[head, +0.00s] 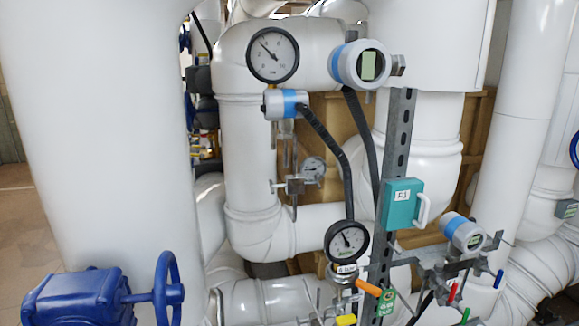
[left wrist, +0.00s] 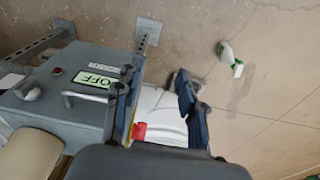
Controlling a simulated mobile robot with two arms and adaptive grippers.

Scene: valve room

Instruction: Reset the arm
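My left gripper (left wrist: 158,80) shows in the left wrist view. Its two dark fingers stand apart, and nothing is held between them. A grey box with a handle and a green-white "OFF" label (left wrist: 95,78) lies just left of the fingers; I cannot tell whether they touch it. A white shape with a red part shows beyond and between the fingers, partly hidden. Neither gripper shows in the head view, and my right gripper is in no view.
White pipes (head: 95,130), pressure gauges (head: 272,54) and a teal box (head: 402,203) on a metal post fill the head view. A blue valve wheel (head: 167,290) stands at lower left. A green-white bottle (left wrist: 229,57) lies on open floor (left wrist: 270,110).

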